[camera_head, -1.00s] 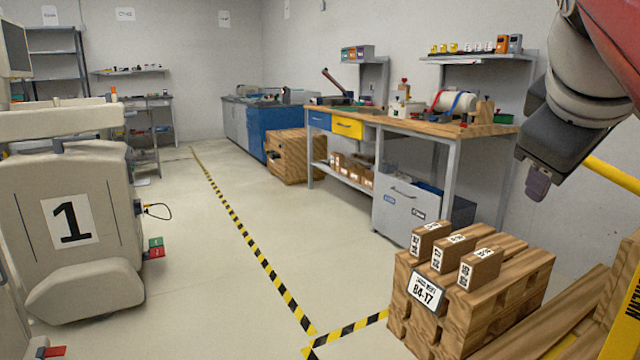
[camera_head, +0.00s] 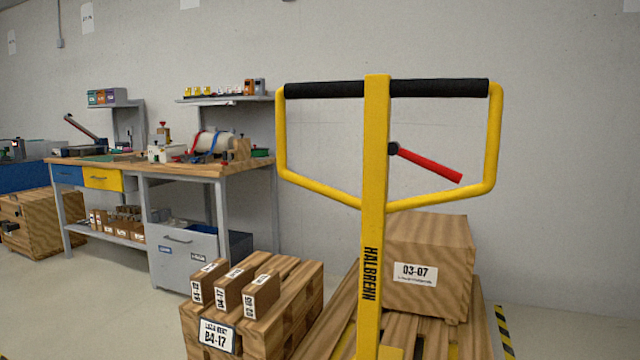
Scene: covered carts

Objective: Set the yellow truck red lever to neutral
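The yellow truck's handle (camera_head: 374,230) stands upright in front of me, with a loop frame, a black grip bar across the top and "HALBRENN" on its post. The red lever (camera_head: 430,167) sits inside the loop. It runs from a dark pivot just right of the post and slopes down to the right, its tip near the loop's right side. My gripper is not in view now, so its state and distance from the lever do not show.
A wooden crate marked 03-07 (camera_head: 430,262) rests on slats behind the post. A wooden stack marked B4-17 (camera_head: 270,320) with small blocks on top stands left of it. A workbench (camera_head: 165,168) stands farther left. Pale floor shows at the left.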

